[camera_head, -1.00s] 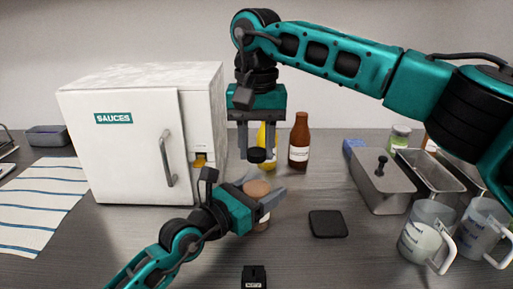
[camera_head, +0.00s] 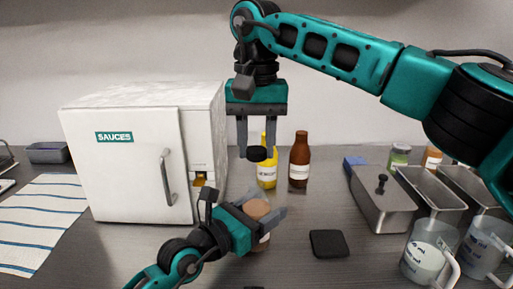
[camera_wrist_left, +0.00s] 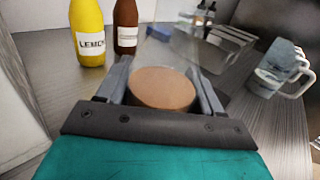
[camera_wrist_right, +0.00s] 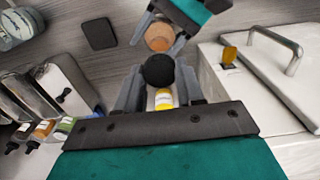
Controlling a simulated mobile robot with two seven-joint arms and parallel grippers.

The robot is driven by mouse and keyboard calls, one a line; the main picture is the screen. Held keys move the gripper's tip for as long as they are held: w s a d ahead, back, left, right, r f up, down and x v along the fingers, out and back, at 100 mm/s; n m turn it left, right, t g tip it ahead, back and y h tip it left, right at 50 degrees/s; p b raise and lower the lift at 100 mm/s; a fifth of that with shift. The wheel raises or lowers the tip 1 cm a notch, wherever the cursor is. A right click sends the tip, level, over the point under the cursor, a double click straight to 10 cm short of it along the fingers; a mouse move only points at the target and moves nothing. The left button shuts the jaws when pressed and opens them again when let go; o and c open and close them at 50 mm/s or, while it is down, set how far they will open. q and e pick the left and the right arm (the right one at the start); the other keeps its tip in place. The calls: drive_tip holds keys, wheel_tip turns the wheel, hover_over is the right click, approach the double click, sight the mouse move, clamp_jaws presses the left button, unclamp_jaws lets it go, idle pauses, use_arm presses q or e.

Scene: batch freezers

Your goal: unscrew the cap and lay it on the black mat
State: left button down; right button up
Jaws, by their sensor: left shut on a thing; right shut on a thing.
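My right gripper (camera_head: 257,148) is shut on a round black cap (camera_head: 257,154) and holds it in the air above and apart from the jar. The cap also shows between the fingers in the right wrist view (camera_wrist_right: 158,70). My left gripper (camera_head: 263,207) is shut around a jar (camera_head: 258,209) with a round brown top, standing on the counter. The brown top fills the space between the fingers in the left wrist view (camera_wrist_left: 162,88); the jar's lower part is mostly hidden. The black mat (camera_head: 328,243) lies bare on the counter, right of the jar.
A white box labelled SAUCES (camera_head: 130,160) stands left of the grippers. A yellow bottle (camera_head: 267,172) and a brown bottle (camera_head: 299,160) stand behind. Metal containers (camera_head: 385,207) and measuring jugs (camera_head: 428,252) stand at the right. The counter around the mat is clear.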

use_arm(q)
drive_tip(key=shift+c, duration=0.4)
unclamp_jaws()
drive_tip(key=v, duration=1.1)
drive_tip(key=shift+s+a, duration=0.35)
drive_tip(key=shift+s, duration=0.1)
